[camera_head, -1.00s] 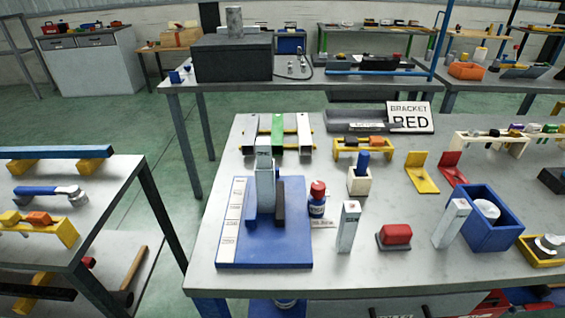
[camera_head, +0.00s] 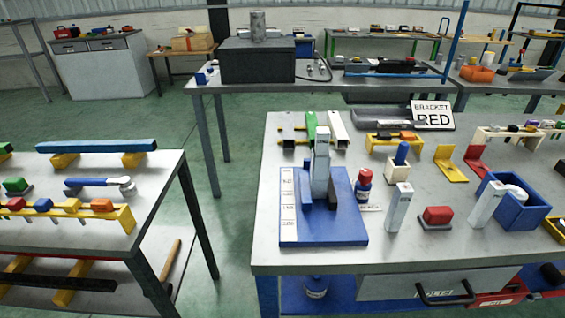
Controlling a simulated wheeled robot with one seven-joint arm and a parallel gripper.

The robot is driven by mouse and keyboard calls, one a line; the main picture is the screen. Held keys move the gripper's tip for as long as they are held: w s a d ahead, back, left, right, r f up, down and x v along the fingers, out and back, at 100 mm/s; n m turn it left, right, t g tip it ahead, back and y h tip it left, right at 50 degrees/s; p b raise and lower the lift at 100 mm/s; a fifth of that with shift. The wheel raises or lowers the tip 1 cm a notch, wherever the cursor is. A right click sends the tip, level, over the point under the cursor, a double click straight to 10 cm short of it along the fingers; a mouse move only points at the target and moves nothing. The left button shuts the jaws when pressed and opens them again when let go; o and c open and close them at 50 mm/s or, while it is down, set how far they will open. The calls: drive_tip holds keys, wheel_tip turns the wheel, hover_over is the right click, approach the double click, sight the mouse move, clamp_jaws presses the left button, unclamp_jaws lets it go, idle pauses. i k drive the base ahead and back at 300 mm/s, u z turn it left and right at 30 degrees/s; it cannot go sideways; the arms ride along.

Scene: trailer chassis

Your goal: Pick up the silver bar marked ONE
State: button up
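A tall silver bar (camera_head: 320,163) stands upright on a blue board (camera_head: 350,228) on the main workbench. Its top marking is too small to read in this view. A short dark block (camera_head: 333,194) stands beside it on the board. Two more silver bars stand on the same bench, one (camera_head: 398,208) in the middle and one (camera_head: 486,204) leaning by a blue box. I cannot read a mark on either. My gripper is not in view.
A red-capped blue bottle (camera_head: 363,190) stands close to the board's right edge. A red block (camera_head: 437,217) lies between the other silver bars. A blue box (camera_head: 522,220) stands at right. A side table (camera_head: 90,178) is at left, with open floor between.

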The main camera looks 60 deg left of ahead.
sight(323, 134)
drive_tip(key=z, duration=0.05)
drive_tip(key=k, duration=1.65)
drive_tip(key=u, duration=1.95)
drive_tip(key=i, duration=1.05)
